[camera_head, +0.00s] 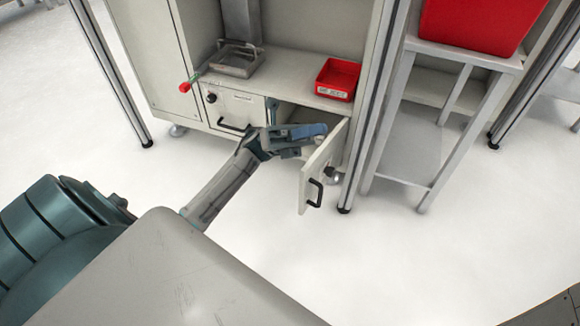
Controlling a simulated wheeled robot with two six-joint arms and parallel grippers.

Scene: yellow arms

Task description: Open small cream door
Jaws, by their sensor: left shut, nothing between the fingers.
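The small cream door (322,165) stands swung out from the low cabinet, with a black handle (315,192) on its face. The cabinet opening shows behind it, partly hidden by my arm. My left gripper (318,136) is shut and empty. It lies at the opening, beside the upper part of the door on its inner side. I cannot tell whether the fingers touch the door. My right gripper is not in view.
A cream drawer front (233,108) with a black handle is left of the opening. A red tray (338,78) and a metal holder (237,60) sit on the shelf above. A metal post (371,105) stands close right of the door. The floor in front is clear.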

